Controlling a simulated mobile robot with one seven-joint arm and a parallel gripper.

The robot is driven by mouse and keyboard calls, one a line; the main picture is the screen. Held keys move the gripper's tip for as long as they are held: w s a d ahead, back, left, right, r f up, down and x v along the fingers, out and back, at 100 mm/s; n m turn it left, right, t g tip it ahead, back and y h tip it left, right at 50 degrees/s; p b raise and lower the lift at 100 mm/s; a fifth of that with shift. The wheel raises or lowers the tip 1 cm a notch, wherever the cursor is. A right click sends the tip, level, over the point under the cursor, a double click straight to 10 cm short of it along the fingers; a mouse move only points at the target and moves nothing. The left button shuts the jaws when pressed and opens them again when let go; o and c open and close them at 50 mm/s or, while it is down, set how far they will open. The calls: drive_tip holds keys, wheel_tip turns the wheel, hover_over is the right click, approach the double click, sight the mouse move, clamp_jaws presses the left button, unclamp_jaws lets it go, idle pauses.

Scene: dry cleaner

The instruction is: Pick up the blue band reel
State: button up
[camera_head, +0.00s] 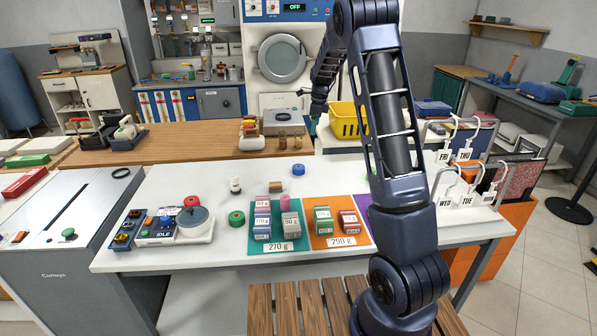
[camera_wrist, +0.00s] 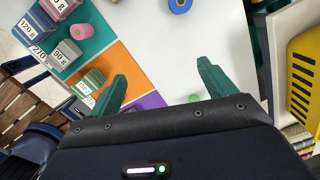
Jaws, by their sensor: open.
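The blue band reel (camera_head: 298,170) lies on the white table toward its back edge in the head view. It also shows in the wrist view at the top edge (camera_wrist: 180,6), partly cut off, with a light brown centre. My gripper (camera_head: 313,127) is above and behind the reel in the head view, apart from it. In the wrist view its two green fingers (camera_wrist: 162,70) are spread with nothing held between them, and the reel lies beyond the fingertips.
Labelled blocks stand on the teal mat (camera_head: 262,246) and orange mat (camera_head: 325,240). A yellow basket (camera_head: 345,125) is at the back right. The table around the blue reel is mostly clear.

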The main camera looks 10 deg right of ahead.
sight(299, 167)
drive_tip(key=w+a+f+m+h, duration=0.1)
drive_tip(key=w+a+f+m, duration=0.2)
drive_tip(key=w+f, duration=0.35)
drive_tip(key=w+a+f+m, duration=0.3)
drive_tip(key=w+f, duration=0.1)
drive_tip(key=f, duration=0.6)
drive_tip(key=shift+g, duration=0.4)
drive_tip(key=shift+d+f, duration=0.1)
drive_tip(key=shift+f, duration=5.1)
drive_tip(key=c, duration=1.1)
drive_tip(key=shift+r, duration=0.1)
